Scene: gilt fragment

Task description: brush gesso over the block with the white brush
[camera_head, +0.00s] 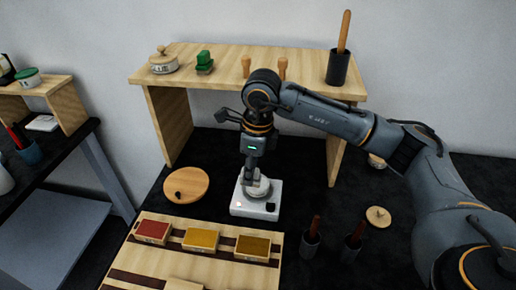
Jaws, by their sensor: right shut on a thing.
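My right gripper (257,180) points straight down over a small white square device (243,209) on the dark worktop. It is shut on a pale round piece, like a pot or its lid, at the top of the device; the fingers partly hide it, and I cannot tell whether it is lifted. No white brush is clearly visible. Two dark cups, one at the left (309,247) and one at the right (350,252), hold reddish-brown handles. A pale wooden piece (185,285) is cut off at the bottom edge; I cannot tell if it is the block. My left gripper is out of view.
A wooden tray (150,262) holds red, yellow and ochre boxes in front. A round wooden disc (186,184) lies left of the device, a small knobbed lid (378,216) right. A raised wooden shelf (215,75) spans the back, with a dark brush pot (338,68).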

